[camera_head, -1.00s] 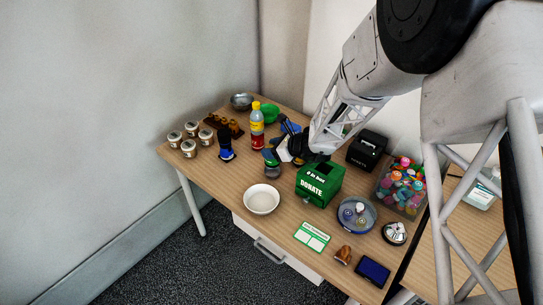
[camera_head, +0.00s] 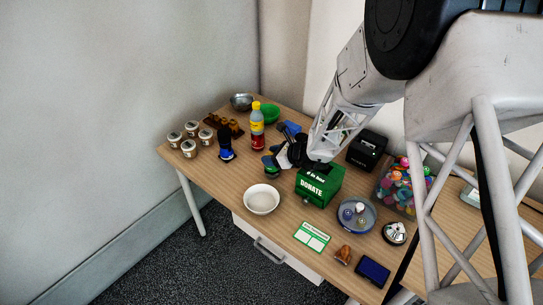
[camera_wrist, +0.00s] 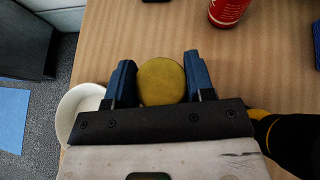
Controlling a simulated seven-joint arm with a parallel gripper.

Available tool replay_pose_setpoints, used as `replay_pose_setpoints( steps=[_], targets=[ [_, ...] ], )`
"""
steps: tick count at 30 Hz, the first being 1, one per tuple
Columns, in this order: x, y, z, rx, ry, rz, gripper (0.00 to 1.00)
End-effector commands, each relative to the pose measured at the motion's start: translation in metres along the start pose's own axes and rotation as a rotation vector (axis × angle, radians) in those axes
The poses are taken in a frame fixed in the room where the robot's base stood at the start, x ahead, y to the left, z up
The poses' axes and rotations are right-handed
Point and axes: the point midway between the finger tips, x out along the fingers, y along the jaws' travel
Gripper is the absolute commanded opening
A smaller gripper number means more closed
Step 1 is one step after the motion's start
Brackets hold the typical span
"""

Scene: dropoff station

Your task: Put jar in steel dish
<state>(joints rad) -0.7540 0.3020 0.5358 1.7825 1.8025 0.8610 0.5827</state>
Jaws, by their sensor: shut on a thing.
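The jar (camera_wrist: 162,82) has a round gold lid and sits between the two blue fingers of my gripper (camera_wrist: 161,80) in the wrist view, with a finger against each side. In the head view my gripper (camera_head: 271,164) is low over the table, left of the donation box, and the jar is mostly hidden by it. I cannot tell whether the jar still touches the table. The steel dish (camera_head: 241,101) is a shiny grey bowl at the table's far left corner, behind the bottle. It looks empty and is outside the wrist view.
A dark stamp (camera_head: 226,147), a brown rack (camera_head: 222,124) and several cups (camera_head: 190,149) are left. A white bowl (camera_head: 262,199) and the green donation box (camera_head: 318,184) are nearby.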

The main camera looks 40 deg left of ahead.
Motion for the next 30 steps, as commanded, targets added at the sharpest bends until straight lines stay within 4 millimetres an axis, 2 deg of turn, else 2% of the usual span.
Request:
replay_pose_setpoints(
  steps=[13, 14, 18, 30],
  targets=[
    [0.0034, -0.0001, -0.006, 0.001, 0.0, 0.0, 0.03],
    [0.0033, -0.0001, -0.0061, 0.001, 0.0, 0.0, 0.52],
    [0.0033, 0.0, -0.0059, 0.0, 0.0, 0.0, 0.73],
    [0.0021, 0.0, -0.0038, 0.0, 0.0, 0.0, 0.75]
  ],
)
